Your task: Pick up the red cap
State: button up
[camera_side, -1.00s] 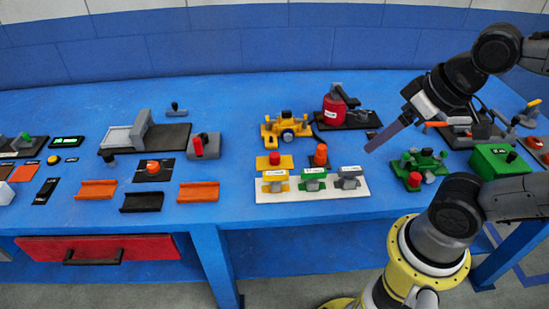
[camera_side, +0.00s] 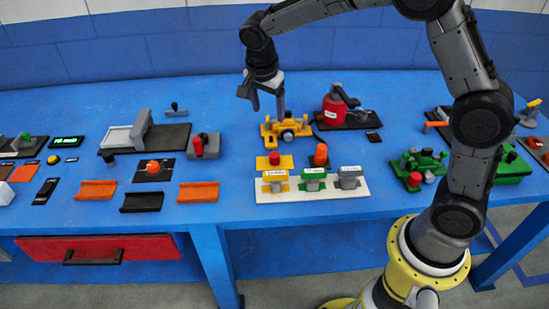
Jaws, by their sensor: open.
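A small red cap (camera_side: 274,158) sits on a yellow block (camera_side: 285,163) near the middle of the blue table. I take this to be the red cap of the task, though other small red parts are in view. My gripper (camera_side: 268,108) points down with its fingers apart and nothing between them. It is behind and above the red cap in the picture, by the yellow device (camera_side: 271,131). One finger overlaps the top of that device; I cannot tell whether they touch.
An orange cylinder (camera_side: 320,154) stands right of the cap. A white strip (camera_side: 330,193) with yellow, green and grey holders lies in front. A red canister (camera_side: 334,110) is behind to the right. A grey fixture with a red knob (camera_side: 197,145) is left. Table between is clear.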

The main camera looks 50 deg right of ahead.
jog(key=g, duration=0.1)
send_near(274, 155)
jog(key=x, duration=0.3)
jog(key=shift+w+d+f, duration=0.15)
jog(key=shift+f, duration=0.1)
jog(key=shift+x, duration=3.1)
grip_shut()
